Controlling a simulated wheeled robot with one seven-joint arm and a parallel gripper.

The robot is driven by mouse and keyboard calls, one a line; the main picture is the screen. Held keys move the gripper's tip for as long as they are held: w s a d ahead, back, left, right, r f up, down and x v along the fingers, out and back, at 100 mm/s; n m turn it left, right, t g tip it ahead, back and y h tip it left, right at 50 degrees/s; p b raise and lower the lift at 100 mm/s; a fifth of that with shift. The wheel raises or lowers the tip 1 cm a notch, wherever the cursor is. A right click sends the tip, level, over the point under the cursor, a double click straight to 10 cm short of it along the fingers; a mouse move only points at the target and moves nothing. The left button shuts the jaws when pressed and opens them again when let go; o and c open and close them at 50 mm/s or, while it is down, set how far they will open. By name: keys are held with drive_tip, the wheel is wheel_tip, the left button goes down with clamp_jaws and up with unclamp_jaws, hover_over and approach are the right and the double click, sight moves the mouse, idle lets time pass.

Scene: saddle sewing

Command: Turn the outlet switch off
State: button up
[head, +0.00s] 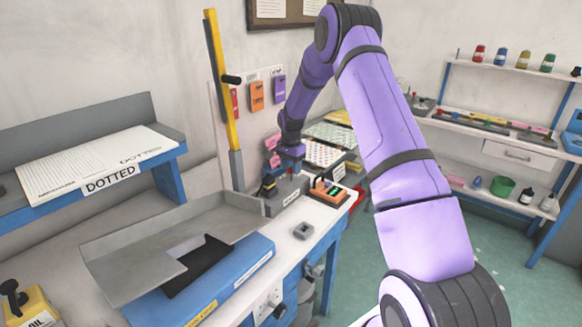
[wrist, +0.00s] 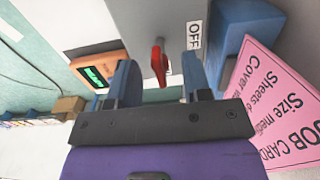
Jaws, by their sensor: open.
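The outlet switch is a red lever (wrist: 158,62) on a grey box (wrist: 150,20), seen in the wrist view. A white label reading OFF (wrist: 194,36) is on the box to the right of the lever. My gripper (wrist: 157,72) is open, with one blue finger on each side of the lever and visible gaps between them. I cannot tell whether a finger touches it. In the head view my gripper (head: 270,186) is at the grey box (head: 291,194) on the bench; the lever is not clear there.
An orange device with a green display (head: 328,191) stands right of the box; it also shows in the wrist view (wrist: 98,72). A pink job card (wrist: 285,105) is close by on the right. A yellow-and-black post (head: 220,85) and a metal tray (head: 135,255) are to the left.

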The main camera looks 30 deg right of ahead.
drive_tip(key=shift+c, duration=0.3)
clamp_jaws()
drive_tip(key=shift+n, duration=0.3)
drive_tip(key=n, duration=0.3)
drive_tip(key=shift+n, duration=0.3)
drive_tip(key=n, duration=0.4)
drive_tip(key=shift+n, duration=0.3)
drive_tip(key=n, duration=0.4)
drive_tip(key=shift+n, duration=2.5)
